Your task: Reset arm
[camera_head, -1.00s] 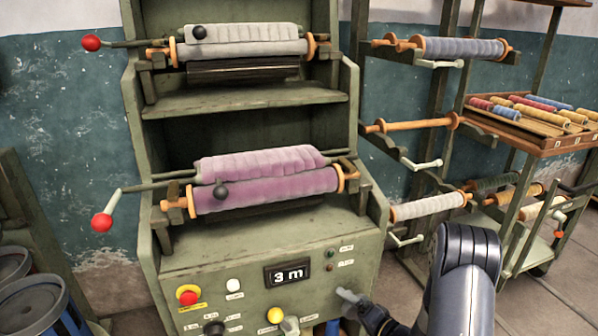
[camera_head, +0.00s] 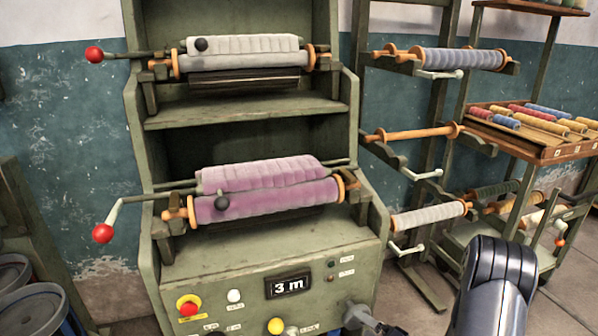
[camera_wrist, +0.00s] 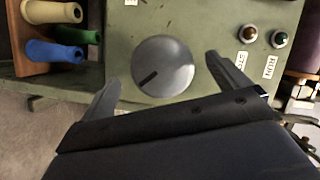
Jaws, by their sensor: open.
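My gripper (camera_wrist: 162,72) is open, with its two grey fingers apart in the wrist view. A round grey knob (camera_wrist: 170,62) with a dark pointer mark shows between the fingertips, on the green machine panel (camera_wrist: 205,20). I cannot tell how far the fingertips are from the knob, and no grip on it shows. In the head view my gripper (camera_head: 358,315) is low in front of the panel's right part, partly cut off by the lower edge. My dark arm (camera_head: 497,285) stands at the lower right.
The green machine (camera_head: 250,255) carries a mauve cloth roll (camera_head: 265,200), a pale roll (camera_head: 245,60) and a red-knobbed crank (camera_head: 102,233). Its display (camera_head: 290,286) reads 3 m. A rack of rolls (camera_head: 430,213) and a cart of coloured spools (camera_head: 530,150) stand right.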

